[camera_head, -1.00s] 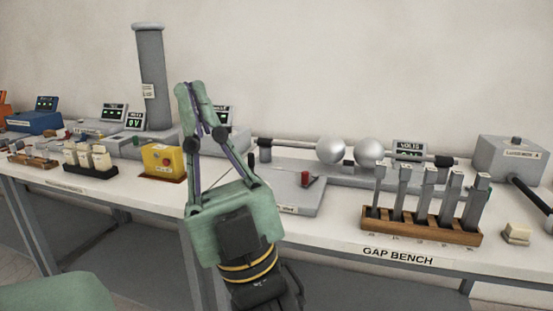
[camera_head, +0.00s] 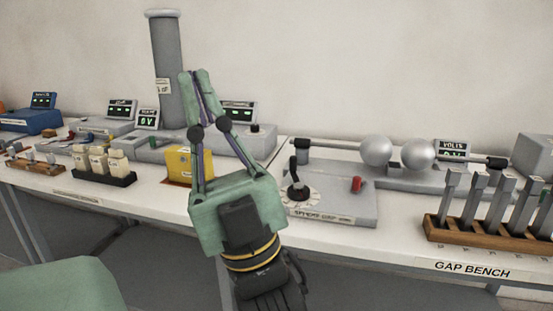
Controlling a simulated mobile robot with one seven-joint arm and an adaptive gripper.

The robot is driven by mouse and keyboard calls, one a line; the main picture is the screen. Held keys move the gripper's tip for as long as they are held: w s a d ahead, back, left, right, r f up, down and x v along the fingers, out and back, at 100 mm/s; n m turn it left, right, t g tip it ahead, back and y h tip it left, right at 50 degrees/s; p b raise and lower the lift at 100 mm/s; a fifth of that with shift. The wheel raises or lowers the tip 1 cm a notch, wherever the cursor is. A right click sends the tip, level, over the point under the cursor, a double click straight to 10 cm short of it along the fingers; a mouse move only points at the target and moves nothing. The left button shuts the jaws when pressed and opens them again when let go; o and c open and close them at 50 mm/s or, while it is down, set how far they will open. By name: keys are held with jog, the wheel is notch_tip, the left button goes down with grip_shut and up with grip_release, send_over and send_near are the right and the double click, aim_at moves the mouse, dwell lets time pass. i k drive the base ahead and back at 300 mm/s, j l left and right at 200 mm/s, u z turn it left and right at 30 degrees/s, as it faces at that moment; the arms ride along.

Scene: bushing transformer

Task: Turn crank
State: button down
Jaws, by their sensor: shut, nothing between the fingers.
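A small black crank (camera_head: 296,183) with an upright black handle stands on a pale round dial at the left end of a grey control box (camera_head: 335,196). The box label seems to read "SPHERE GAP" and more that is too small to read. My gripper (camera_head: 195,75) points up, its fingertips close together and empty. It is to the left of the crank in the picture, apart from it, and covers part of the bench behind.
A red knob (camera_head: 356,184) sits on the same box. Two metal spheres (camera_head: 397,152) on rods stand behind it. A wooden rack (camera_head: 475,238) of grey pieces is at the right. A yellow box (camera_head: 178,163) is behind my gripper. A tall grey column (camera_head: 167,60) stands further back.

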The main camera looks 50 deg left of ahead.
aim_at(298, 187)
jog(key=k+j, duration=0.1)
jog(key=j, duration=0.35)
jog(key=k+j+z, duration=0.1)
jog(key=j, duration=0.35)
jog(key=k+j, duration=0.15)
jog(key=j, duration=0.3)
jog(key=k+j, duration=0.15)
jog(key=j, duration=0.3)
jog(key=k+j+z, duration=0.1)
jog(key=j, duration=0.3)
jog(key=k+j, duration=0.15)
jog(key=j, duration=0.3)
jog(key=k+j+z, duration=0.1)
jog(key=j, duration=0.35)
jog(key=k+j, duration=0.2)
jog(key=j, duration=0.2)
jog(key=j+z, duration=0.35)
jog(key=z, duration=0.2)
jog(key=i+j+z, duration=0.35)
jog(key=i+j, duration=0.15)
jog(key=j, duration=0.2)
jog(key=l+u, duration=0.25)
jog(key=l, duration=0.35)
